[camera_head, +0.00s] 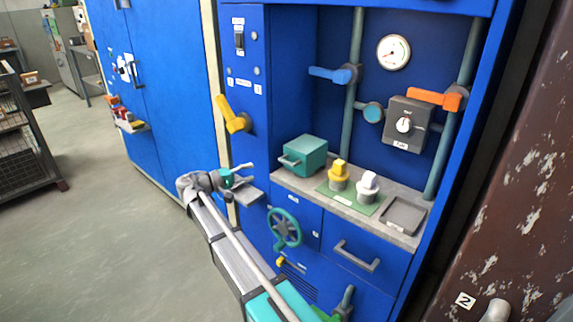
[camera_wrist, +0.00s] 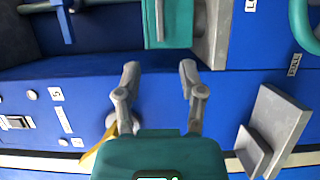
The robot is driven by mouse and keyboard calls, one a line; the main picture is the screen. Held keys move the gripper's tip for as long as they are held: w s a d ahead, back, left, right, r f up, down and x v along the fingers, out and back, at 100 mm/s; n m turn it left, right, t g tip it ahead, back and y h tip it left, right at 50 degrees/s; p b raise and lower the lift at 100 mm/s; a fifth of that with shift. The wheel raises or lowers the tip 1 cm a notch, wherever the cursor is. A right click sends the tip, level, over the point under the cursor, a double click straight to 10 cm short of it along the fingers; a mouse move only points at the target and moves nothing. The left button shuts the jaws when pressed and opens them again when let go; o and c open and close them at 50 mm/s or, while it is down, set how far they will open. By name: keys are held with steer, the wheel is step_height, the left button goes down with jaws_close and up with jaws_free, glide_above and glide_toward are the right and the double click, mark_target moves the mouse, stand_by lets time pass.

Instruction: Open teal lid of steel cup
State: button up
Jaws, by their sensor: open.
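No steel cup with a teal lid can be made out in either view. A teal box (camera_head: 303,156) with a grey bar handle sits at the left end of the grey counter. Part of the box also shows at the top of the wrist view (camera_wrist: 178,22). My gripper (camera_head: 248,173) is left of the counter, in front of the blue cabinet, apart from the box. In the wrist view its two grey fingers (camera_wrist: 159,72) are spread, with nothing between them.
A yellow lever (camera_head: 232,115) is above my gripper. A small grey ledge (camera_head: 249,194) is below it. Open floor (camera_head: 90,230) lies left.

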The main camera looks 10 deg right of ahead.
mark_target(285, 163)
steer(key=shift+d, duration=0.1)
steer(key=x, duration=1.3)
steer(key=shift+d, duration=0.3)
steer(key=shift+c, duration=0.2)
jaws_close()
